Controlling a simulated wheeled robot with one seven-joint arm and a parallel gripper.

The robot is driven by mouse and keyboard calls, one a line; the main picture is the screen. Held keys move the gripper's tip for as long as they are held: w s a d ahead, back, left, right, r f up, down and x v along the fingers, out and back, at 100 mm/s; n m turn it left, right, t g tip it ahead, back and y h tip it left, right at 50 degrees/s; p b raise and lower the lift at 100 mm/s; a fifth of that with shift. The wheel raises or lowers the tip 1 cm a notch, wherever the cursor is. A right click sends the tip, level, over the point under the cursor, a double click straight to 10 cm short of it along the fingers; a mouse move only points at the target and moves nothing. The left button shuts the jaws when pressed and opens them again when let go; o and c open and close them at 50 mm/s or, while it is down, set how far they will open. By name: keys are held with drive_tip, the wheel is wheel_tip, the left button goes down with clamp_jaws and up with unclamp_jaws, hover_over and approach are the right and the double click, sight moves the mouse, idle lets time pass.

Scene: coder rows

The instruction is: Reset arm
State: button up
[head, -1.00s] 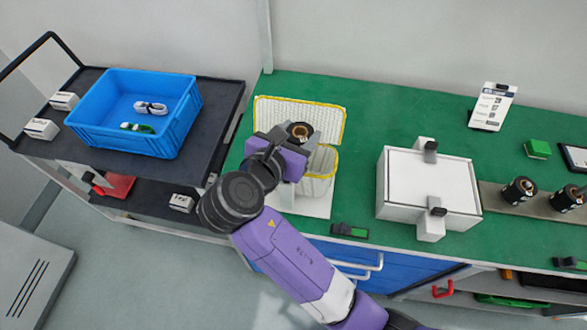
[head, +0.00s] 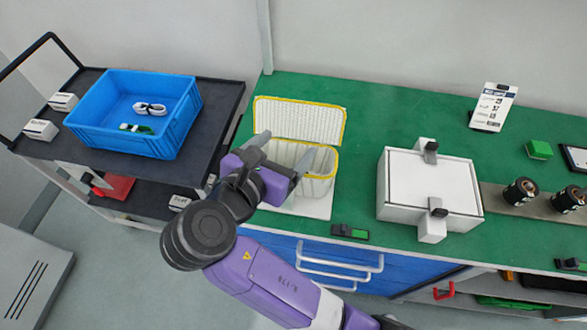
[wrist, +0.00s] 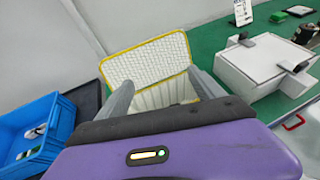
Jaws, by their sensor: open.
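My gripper (head: 286,150) is open and empty in front of the white basket (head: 328,178) with the yellow rim. Its two grey fingers stand apart. In the wrist view my gripper (wrist: 160,80) has its fingers on either side of the basket's near part, and the basket (wrist: 165,97) shows between them. The basket's white lid (head: 300,122) with yellow edging stands open at the back. Part of the basket's inside is hidden behind my fingers, and I cannot see what lies at its bottom.
A blue crate (head: 178,130) with small items stands on a dark cart (head: 222,105) at left. A white box (head: 432,183) with clasps and two dark cylinders (head: 520,191) stand on the green bench (head: 380,115) at right. A small green-and-black device (head: 350,231) lies near the bench's front edge.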

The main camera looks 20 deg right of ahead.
drive_tip(key=shift+s+a+r, duration=0.2)
drive_tip(key=shift+s+a, duration=0.1)
drive_tip(key=shift+s, duration=0.05)
idle(0.3)
drive_tip(key=w+a+m+t+y, duration=0.5)
drive_tip(key=a+m+t+y, duration=0.15)
drive_tip(key=a+y, duration=0.25)
drive_tip(key=s+d+f+m, duration=0.2)
drive_tip(key=s+d+m, duration=0.3)
drive_tip(key=s, duration=0.6)
drive_tip(key=s+d+f+m+y+b, duration=0.1)
drive_tip(key=s+d+m, duration=0.4)
drive_tip(key=s, duration=0.7)
drive_tip(key=s+d+f+m, duration=0.3)
drive_tip(key=s+d+m, duration=0.2)
drive_tip(key=s+m, duration=0.4)
drive_tip(key=s, duration=0.2)
drive_tip(key=shift+s+y+b, duration=0.3)
drive_tip(key=shift+s, duration=0.1)
